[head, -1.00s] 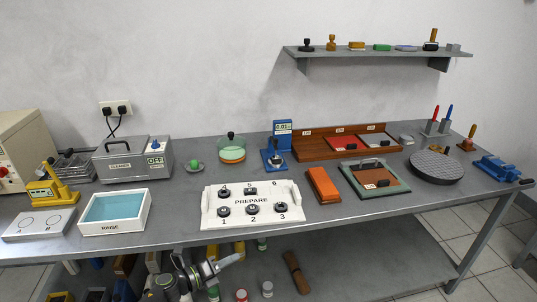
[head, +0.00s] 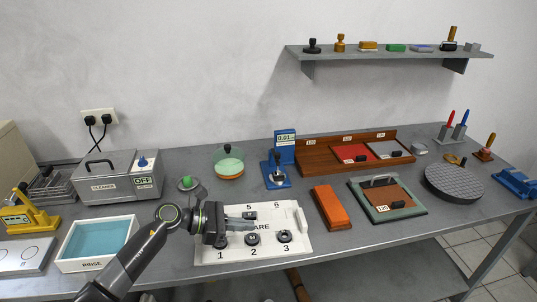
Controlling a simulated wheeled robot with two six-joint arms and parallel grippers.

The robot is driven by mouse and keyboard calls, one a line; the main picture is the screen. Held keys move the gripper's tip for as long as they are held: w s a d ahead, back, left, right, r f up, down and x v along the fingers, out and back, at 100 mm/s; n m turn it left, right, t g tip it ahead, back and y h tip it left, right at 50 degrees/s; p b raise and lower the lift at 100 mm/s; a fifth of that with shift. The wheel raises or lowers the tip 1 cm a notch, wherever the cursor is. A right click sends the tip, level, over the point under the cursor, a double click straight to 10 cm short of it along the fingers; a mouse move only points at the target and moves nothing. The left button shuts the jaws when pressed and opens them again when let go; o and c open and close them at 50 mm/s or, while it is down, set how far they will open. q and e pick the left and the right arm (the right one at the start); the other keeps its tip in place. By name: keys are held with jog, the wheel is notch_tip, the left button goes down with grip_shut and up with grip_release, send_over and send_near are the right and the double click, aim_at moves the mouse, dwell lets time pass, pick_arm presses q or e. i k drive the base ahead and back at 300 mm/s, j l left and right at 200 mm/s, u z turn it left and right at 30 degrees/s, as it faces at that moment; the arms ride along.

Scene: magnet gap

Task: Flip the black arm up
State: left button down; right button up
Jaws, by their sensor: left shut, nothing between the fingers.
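A blue stand gauge (head: 285,158) with a display reading about 0.01 stands behind the white board. A dark part (head: 277,175) sits at its front; I cannot tell whether this is the black arm or how it is set. My left gripper (head: 252,215) comes in from the lower left and is over the white PREPARE board (head: 298,212). It is shut and empty, in front of the gauge and apart from it. It hides part of the board's back row and lettering. My right gripper is not in view.
Black round parts (head: 284,237) sit at the board's numbered places. An orange block (head: 332,207) and a green-edged tray (head: 420,208) lie to the right. A rinse tray (head: 75,264) and a cleaner box (head: 120,187) are at left. A brown rack (head: 315,157) stands behind.

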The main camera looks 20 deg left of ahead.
aim_at(276, 156)
jog(key=i+j, duration=0.65)
jog(key=i, duration=0.2)
